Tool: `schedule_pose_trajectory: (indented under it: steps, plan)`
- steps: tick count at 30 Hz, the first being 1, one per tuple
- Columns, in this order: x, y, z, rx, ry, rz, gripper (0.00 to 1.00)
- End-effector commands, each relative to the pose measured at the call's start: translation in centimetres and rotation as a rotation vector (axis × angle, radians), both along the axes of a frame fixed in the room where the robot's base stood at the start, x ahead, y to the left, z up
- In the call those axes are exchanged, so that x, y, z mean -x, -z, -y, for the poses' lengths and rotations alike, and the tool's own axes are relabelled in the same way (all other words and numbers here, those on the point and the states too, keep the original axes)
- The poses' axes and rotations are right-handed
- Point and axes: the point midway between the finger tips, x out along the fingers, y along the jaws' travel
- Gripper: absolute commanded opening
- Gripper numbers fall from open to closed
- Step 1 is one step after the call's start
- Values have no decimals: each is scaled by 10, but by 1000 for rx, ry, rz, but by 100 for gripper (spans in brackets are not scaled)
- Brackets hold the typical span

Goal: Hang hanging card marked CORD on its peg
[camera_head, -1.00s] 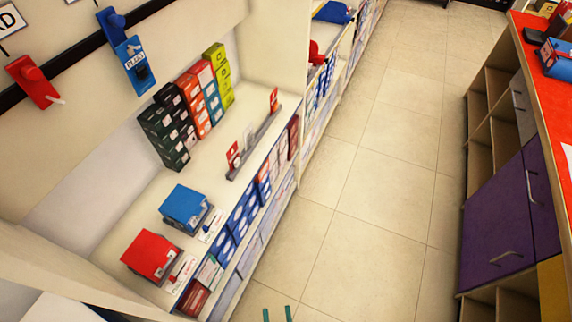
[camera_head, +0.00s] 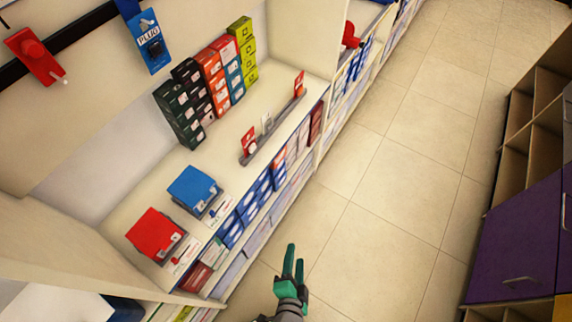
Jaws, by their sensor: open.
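I cannot read CORD on any card here. Small red-and-white cards stand in a narrow grey rack (camera_head: 275,130) on the shelf: one red card (camera_head: 249,140) at its near end, a pale card (camera_head: 267,122) in the middle and another red card (camera_head: 299,82) at its far end. A blue card marked PLUG (camera_head: 149,40) hangs from the dark rail at the top left. A red peg piece with a white tip (camera_head: 36,58) is on the same rail. My gripper (camera_head: 293,262), with green fingers, is open and empty over the floor, right of the shelf.
A red box (camera_head: 154,233) and a blue box (camera_head: 192,186) sit on the shelf (camera_head: 130,195). Stacked small boxes (camera_head: 208,80) stand against its back. Purple cabinets (camera_head: 515,245) stand at the right. The tiled floor (camera_head: 400,150) between is clear.

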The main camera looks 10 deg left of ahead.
Motion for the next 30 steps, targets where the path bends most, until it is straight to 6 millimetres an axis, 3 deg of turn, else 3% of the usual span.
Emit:
schedule_pose_trajectory:
  steps: [1,6,13,17,21,27,30]
  plan:
    - [-19,10,-5,-113,27,-20,47]
    - [-71,33,-35,-515,82,-128,47]
    - [-142,22,-72,-1014,84,-306,47]
    - [-179,-5,-87,-1261,46,-431,47]
    - [-210,-46,-94,-1482,-21,-592,47]
    - [-233,-104,-90,-1668,-124,-814,47]
    - [-237,-123,-86,-1709,-160,-891,47]
